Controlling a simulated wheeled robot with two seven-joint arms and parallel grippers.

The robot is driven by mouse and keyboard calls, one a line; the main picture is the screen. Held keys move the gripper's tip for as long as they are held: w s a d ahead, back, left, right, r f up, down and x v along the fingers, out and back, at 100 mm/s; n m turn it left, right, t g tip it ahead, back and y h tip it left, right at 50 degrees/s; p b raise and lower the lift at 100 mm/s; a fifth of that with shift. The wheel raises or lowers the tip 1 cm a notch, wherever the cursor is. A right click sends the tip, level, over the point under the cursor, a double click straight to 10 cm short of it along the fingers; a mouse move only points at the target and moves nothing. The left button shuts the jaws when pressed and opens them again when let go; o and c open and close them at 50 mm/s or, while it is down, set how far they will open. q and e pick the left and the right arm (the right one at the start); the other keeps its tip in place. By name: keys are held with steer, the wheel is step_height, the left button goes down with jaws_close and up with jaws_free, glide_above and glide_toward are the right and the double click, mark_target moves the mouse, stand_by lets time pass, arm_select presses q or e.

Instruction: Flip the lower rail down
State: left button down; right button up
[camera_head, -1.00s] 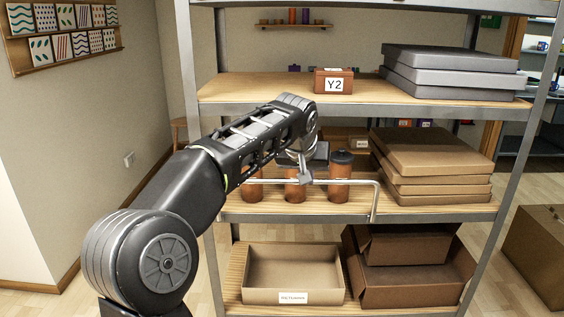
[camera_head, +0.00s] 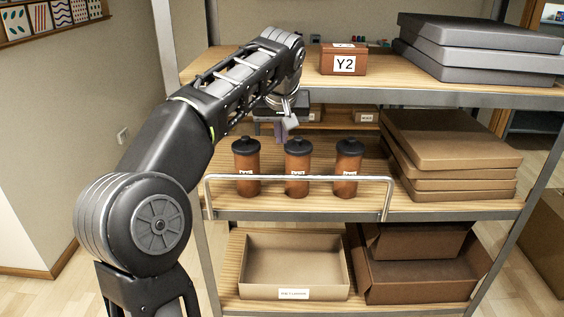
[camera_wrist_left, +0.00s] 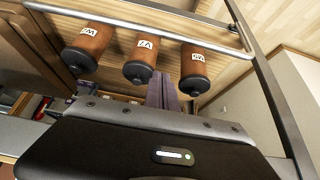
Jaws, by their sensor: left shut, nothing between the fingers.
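The lower rail (camera_head: 300,178) is a thin metal bar with bent ends along the front edge of the middle shelf (camera_head: 440,209). It stands up in front of three brown cups with black lids: left (camera_head: 246,165), middle (camera_head: 297,166) and right (camera_head: 348,167). In the left wrist view the rail (camera_wrist_left: 150,18) runs beyond the cups. My left gripper (camera_head: 284,131) is above and behind the cup row, apart from the rail. Its fingers (camera_wrist_left: 162,92) are shut and empty. The arm partly hides the gripper in the head view. My right gripper is not in view.
The upper shelf (camera_head: 400,92) holds a brown Y2 box (camera_head: 343,60) and grey boxes (camera_head: 480,45). Stacked flat cartons (camera_head: 450,150) lie right of the cups. Below are an open tray box (camera_head: 292,268) and other cartons (camera_head: 420,285).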

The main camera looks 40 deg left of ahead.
arm_select(q)
step_height(320, 180, down, 10)
steer(key=w, duration=0.1)
steer(key=shift+a+r, duration=0.25)
steer(key=shift+a, duration=0.05)
stand_by(0.6)
